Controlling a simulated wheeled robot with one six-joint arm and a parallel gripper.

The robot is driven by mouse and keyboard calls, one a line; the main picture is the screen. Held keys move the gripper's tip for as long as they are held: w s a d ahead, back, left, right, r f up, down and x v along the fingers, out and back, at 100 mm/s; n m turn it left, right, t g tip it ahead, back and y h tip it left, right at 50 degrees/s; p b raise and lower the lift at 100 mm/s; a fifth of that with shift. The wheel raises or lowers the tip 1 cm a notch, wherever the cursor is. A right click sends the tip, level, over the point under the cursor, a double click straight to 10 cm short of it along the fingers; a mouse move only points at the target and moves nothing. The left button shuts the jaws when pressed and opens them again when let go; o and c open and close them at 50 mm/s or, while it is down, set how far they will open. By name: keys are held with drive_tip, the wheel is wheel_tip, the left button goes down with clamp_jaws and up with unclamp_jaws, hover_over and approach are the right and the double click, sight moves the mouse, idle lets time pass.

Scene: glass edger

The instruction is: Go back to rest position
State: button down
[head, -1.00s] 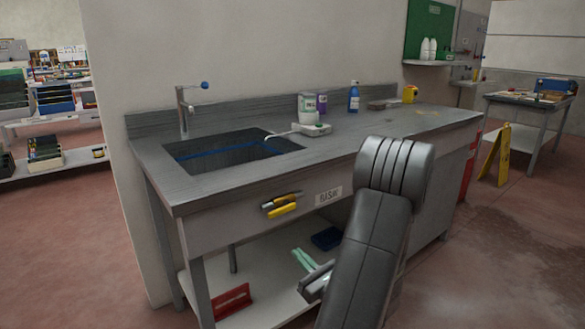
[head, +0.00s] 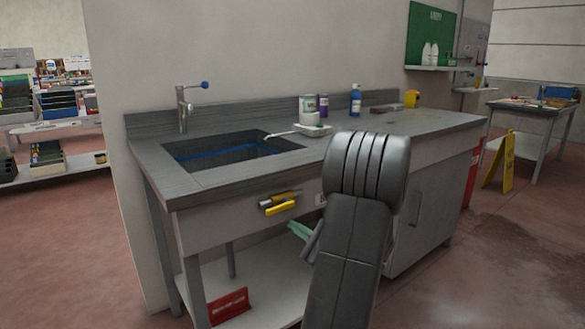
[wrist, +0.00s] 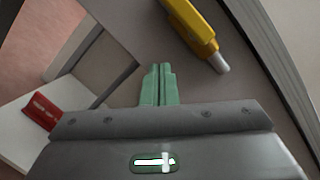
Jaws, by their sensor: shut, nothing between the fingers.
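My gripper shows in the wrist view as two green fingers (wrist: 158,85) pressed together with nothing between them. In the head view the green fingertips (head: 300,230) show just left of my dark arm, in front of the lower part of the sink bench (head: 240,215). My arm hides part of the bench front and its label. A yellow-handled tool (head: 281,204) hangs on the bench front, above and left of the fingers. It also shows in the wrist view (wrist: 192,28), apart from the fingers.
The sink (head: 190,158) with its tap (head: 183,110) is at the bench's left. A red holder (head: 229,304) lies on the lower shelf. A yellow floor sign (head: 500,160) stands right.

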drive_tip(key=shift+w+d+f+n+p, duration=0.15)
drive_tip(key=shift+w+d+f+n, duration=0.1)
drive_tip(key=shift+w+d+n, duration=0.3)
drive_tip(key=shift+w+d+f+n+p, duration=0.15)
drive_tip(key=shift+w+d+f+n, duration=0.15)
drive_tip(key=shift+d, duration=0.3)
drive_tip(key=shift+r, duration=0.1)
